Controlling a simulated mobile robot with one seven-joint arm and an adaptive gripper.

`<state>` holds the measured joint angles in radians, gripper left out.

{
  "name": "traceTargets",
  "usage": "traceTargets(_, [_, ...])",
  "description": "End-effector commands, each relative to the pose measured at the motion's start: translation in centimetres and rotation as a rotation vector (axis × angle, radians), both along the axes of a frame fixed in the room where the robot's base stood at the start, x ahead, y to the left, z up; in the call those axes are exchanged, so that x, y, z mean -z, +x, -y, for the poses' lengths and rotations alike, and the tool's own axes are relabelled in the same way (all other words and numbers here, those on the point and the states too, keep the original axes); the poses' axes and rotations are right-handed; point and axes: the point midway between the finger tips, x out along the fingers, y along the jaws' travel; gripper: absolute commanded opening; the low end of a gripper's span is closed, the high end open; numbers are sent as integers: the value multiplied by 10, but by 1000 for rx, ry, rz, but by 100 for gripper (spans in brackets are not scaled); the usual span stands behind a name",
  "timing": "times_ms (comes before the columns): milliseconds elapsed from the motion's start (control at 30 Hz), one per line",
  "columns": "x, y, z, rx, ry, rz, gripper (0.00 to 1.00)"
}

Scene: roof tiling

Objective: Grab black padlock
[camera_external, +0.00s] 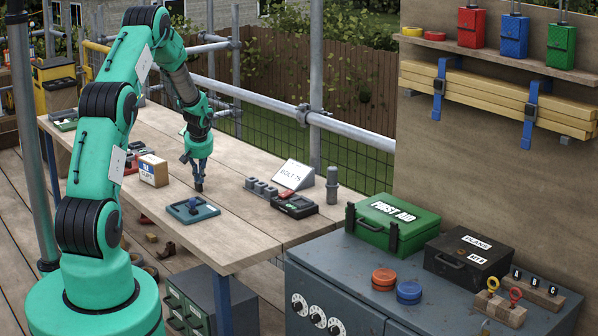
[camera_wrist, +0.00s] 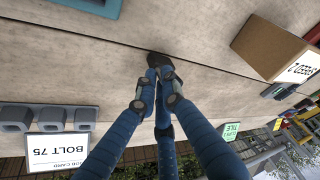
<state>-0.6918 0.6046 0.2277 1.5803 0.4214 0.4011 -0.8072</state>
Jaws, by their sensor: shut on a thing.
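My gripper (camera_external: 198,174) points down over the middle of the wooden table, its blue fingers drawn together. In the wrist view its fingers (camera_wrist: 157,84) meet at a small black thing (camera_wrist: 158,59), which appears to be the black padlock. The gripper is shut on it. In the external view the black thing (camera_external: 198,187) shows at the fingertips, at or just above the tabletop; I cannot tell whether it touches the wood. The fingers hide part of it, and its shackle cannot be made out.
A blue tray (camera_external: 176,212) with a dark item lies in front. A cardboard box (camera_external: 153,171) stands left. Grey blocks (camera_external: 262,188), a black device (camera_external: 296,207) and a white BOLT 75 sign (camera_external: 293,174) are right. A green first-aid box (camera_external: 392,222) stands on the cabinet.

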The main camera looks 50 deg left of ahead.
Motion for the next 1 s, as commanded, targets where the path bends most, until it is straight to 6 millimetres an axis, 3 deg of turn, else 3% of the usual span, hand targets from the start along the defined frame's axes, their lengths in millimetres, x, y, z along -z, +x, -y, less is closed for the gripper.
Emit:
traceTargets(467, [-8,1,0,-1,1,2,0])
traceTargets(1000, [-82,0,0,-1,0,2,0])
